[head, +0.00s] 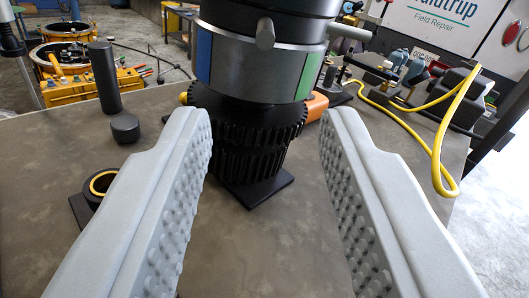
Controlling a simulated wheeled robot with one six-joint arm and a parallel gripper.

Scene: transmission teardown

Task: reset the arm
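My gripper (265,145) shows in the head view as two grey fingers with knobbed inner pads, spread wide apart. Nothing is held between them. Beyond the fingertips, a dark toothed gear stack (250,140) stands upright on a black base plate (262,192) on the table. A large dark and metallic cylinder (258,65) with blue and green bands hangs over the gears at the top centre. It hides their upper part, and I cannot tell whether it touches them.
The grey-brown table (270,260) has free room in front. At left are a black post (105,77), a short black knob (125,127) and a black ring with a brass lining (103,184). Behind the gears lies an orange object (316,106). A yellow cable (438,150) loops at right.

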